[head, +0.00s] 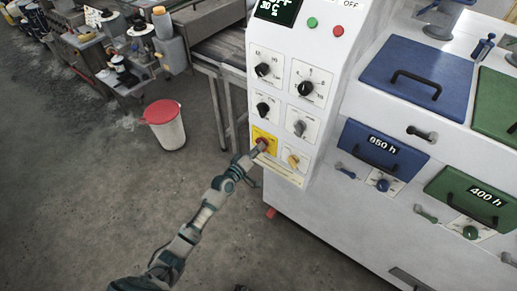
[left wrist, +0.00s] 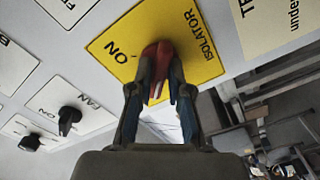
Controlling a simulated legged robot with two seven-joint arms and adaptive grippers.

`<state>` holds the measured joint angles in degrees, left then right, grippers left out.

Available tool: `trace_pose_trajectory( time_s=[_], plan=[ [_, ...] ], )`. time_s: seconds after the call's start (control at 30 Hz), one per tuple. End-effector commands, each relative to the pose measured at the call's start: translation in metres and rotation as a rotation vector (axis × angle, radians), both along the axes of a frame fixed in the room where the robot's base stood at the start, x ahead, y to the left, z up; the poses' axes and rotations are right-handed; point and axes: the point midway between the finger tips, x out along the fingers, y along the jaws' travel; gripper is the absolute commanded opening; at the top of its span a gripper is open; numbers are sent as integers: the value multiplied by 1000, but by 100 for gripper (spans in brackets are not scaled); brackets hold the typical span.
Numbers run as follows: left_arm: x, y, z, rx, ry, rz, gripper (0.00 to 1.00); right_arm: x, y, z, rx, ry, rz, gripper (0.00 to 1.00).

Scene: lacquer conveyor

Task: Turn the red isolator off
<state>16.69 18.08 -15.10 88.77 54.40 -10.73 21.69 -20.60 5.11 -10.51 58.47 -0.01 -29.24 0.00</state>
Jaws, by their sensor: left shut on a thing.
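The red isolator (head: 262,142) is a red knob on a yellow plate, low on the left side of the white control panel. In the left wrist view the red knob (left wrist: 157,62) sits on the yellow plate (left wrist: 205,62), with the words ON and ISOLATOR readable. My left gripper (head: 256,153) reaches it from below; in the left wrist view its fingers (left wrist: 159,92) are closed on the two sides of the knob. The fingers hide part of the knob and plate. My right gripper is not in view.
Green and red buttons are above. A white bin with a red lid (head: 163,112) stands on the floor. Blue and green drawers are at right.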

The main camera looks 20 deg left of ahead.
Motion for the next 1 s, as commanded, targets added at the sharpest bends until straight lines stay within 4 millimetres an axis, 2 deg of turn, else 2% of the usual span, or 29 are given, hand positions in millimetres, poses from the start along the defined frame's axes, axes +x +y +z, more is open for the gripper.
trace_pose_trajectory(
  time_s=[0.03,0.4,0.43,0.5,0.83,1.0],
  plan=[
    [2,3,5,-4,-10,6,0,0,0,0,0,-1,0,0],
    [2,3,5,-3,-9,6,0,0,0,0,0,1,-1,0],
    [2,3,5,-3,-9,6,22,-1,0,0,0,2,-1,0],
    [1,3,4,-3,-8,5,39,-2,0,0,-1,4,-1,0],
    [-2,2,1,-1,-2,2,39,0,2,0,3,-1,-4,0],
    [-23,9,-1,-1,0,1,39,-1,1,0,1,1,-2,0]
  ],
)
